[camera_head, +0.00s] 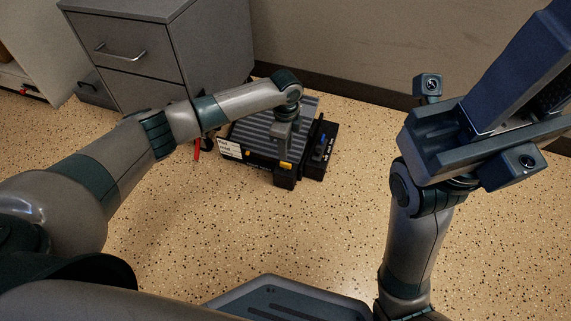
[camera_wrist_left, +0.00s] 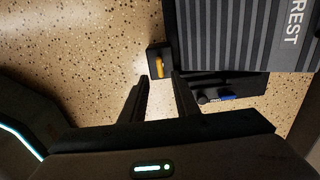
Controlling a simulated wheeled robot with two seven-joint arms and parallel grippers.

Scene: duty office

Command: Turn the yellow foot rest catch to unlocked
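The grey ribbed foot rest (camera_head: 250,130) stands on the floor near the cabinet. Its yellow catch (camera_head: 285,165) sits on a small black block at the near side. In the left wrist view the catch (camera_wrist_left: 159,66) is a short yellow lever lying along the picture's vertical, just beyond the fingertips. My left gripper (camera_wrist_left: 161,78) is open, with its two fingers apart and nothing between them; the catch shows past the gap. In the head view my left gripper (camera_head: 286,138) hangs over the foot rest, its fingers partly hidden. My right gripper (camera_head: 520,75) is raised at the right, away from the foot rest.
A grey drawer cabinet (camera_head: 150,55) stands behind left, close to the foot rest. A black unit with a blue part (camera_head: 322,145) adjoins the foot rest's right side. A red item (camera_head: 197,149) shows at its left. The wall is behind; the speckled floor in front is clear.

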